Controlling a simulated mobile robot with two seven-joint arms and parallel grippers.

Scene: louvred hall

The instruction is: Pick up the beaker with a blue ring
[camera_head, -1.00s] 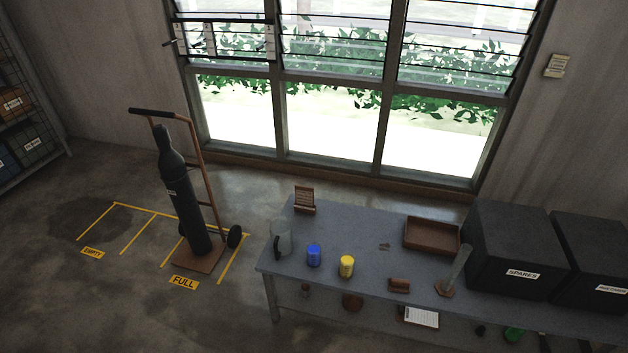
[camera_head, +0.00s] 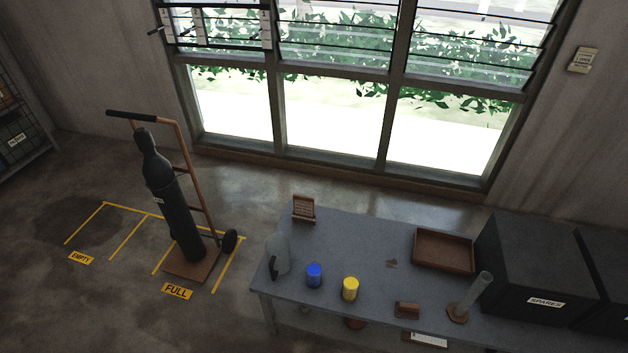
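A small beaker with a blue band (camera_head: 314,275) stands on the grey table near its left end. A similar beaker with a yellow band (camera_head: 350,288) stands just to its right and a little nearer to me. A clear space separates the two. Neither of my grippers shows in the head view.
On the table (camera_head: 345,238) are a grey jug (camera_head: 278,254), a small brown rack (camera_head: 303,208), a brown tray (camera_head: 444,251), a brown block (camera_head: 407,310), a tilted cylinder (camera_head: 475,294) and a dark SPARES box (camera_head: 535,265). A gas bottle on a trolley (camera_head: 172,205) stands left.

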